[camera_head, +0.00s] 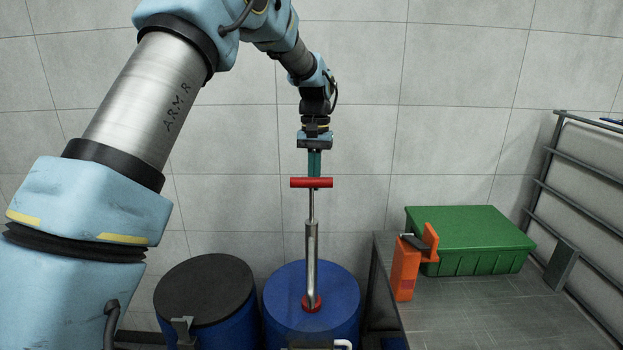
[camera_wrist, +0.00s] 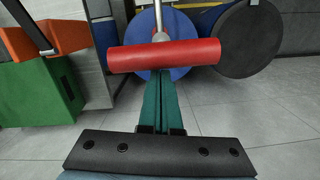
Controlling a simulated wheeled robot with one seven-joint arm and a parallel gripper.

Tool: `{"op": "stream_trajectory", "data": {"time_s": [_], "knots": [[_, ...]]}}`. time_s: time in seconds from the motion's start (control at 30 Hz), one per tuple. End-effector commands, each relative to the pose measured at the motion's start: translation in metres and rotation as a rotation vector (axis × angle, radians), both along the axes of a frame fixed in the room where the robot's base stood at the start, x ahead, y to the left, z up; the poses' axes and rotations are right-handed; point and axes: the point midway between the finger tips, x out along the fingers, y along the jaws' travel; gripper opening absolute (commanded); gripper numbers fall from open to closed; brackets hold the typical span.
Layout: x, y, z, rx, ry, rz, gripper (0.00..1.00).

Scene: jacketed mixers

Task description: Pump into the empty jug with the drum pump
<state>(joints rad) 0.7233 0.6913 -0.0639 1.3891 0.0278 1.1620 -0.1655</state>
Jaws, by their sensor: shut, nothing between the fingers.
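The drum pump (camera_head: 311,258) stands on the blue drum (camera_head: 340,312), its silver tube rising from a red collar (camera_head: 311,303). Its red T-handle (camera_head: 311,183) is up, with a length of thin rod showing below it. My gripper (camera_head: 314,175) points down over the middle of the handle, with its teal fingers shut and empty. In the wrist view the fingertips (camera_wrist: 159,76) meet the handle's edge (camera_wrist: 190,54); I cannot tell whether they touch it. A white curved piece (camera_head: 343,344) is cut off at the bottom edge; I cannot tell whether it belongs to the jug.
A drum with a black lid (camera_head: 205,288) stands left of the blue drum. To the right, a grey bench (camera_head: 470,313) holds a green crate (camera_head: 470,262) and an orange object (camera_head: 404,270) with a dark top. A metal rack (camera_head: 556,262) stands at far right.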

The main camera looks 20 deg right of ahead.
Motion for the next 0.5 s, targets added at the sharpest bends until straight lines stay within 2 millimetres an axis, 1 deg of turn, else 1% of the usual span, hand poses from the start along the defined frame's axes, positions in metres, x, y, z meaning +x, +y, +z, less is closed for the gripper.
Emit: {"op": "stream_trajectory", "data": {"time_s": [0.17, 0.3, 0.4, 0.5], "knots": [[0.004, -0.003, 0.03, -0.005, -0.005, 0.0, 0.0], [0.006, -0.005, 0.058, -0.004, -0.004, 0.0, 0.0], [0.007, -0.005, 0.075, -0.002, -0.002, 0.0, 0.0], [0.008, -0.006, 0.087, -0.002, -0.002, 0.0, 0.0]]}}
